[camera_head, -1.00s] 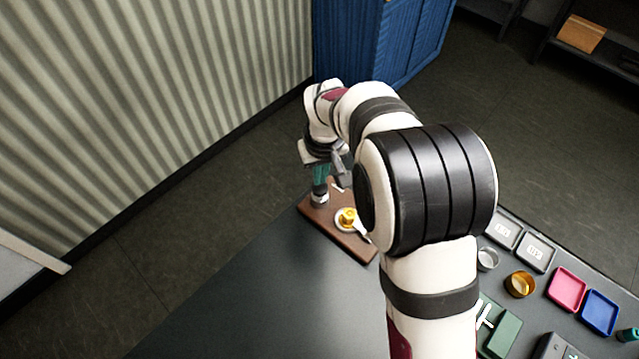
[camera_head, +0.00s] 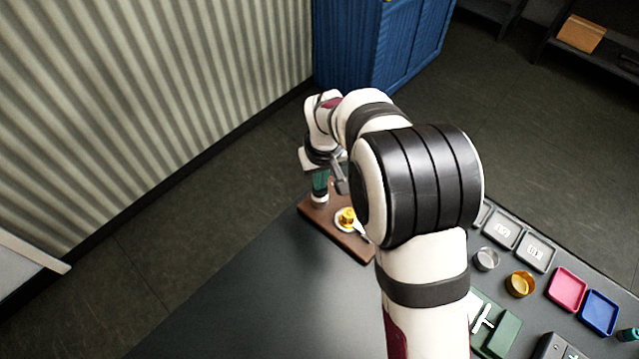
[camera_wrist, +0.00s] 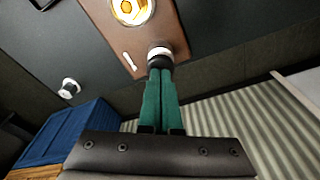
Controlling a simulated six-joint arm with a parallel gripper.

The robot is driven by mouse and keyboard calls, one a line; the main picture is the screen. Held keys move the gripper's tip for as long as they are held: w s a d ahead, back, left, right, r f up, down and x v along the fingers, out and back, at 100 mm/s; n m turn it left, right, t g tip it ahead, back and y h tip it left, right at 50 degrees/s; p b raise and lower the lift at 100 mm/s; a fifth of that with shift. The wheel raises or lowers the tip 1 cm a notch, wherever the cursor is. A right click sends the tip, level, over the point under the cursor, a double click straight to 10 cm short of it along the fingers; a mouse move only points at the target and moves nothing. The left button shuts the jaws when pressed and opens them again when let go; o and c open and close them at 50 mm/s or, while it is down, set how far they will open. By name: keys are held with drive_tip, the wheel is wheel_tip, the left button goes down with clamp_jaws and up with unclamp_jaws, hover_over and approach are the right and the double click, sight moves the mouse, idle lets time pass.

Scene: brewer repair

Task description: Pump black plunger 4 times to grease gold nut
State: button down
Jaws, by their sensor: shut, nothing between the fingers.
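The gold nut (camera_head: 347,215) sits on a small white dish on a brown wooden board (camera_head: 350,243). In the wrist view the gold nut (camera_wrist: 128,7) shows at the top, partly cut off. The plunger stands at the board's far left end; its pale base (camera_head: 319,199) shows below my fingers, and in the wrist view its black top (camera_wrist: 160,62) shows at my fingertips. My gripper (camera_head: 320,187), with green fingers (camera_wrist: 160,72), is shut and empty, pointing down over the plunger. I cannot tell whether the fingertips touch the black top.
A white strip (camera_wrist: 129,61) lies on the board beside the plunger. To the right on the dark table are a silver cup (camera_head: 487,259), a gold cup (camera_head: 520,284), a pink tray (camera_head: 567,290) and a blue tray (camera_head: 600,312). The table's front left is clear.

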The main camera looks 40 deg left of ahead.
drive_tip(key=shift+f, duration=0.4)
drive_tip(key=shift+r, duration=2.75)
wheel_tip(320, 180, up, 6)
drive_tip(key=shift+f, duration=4.35)
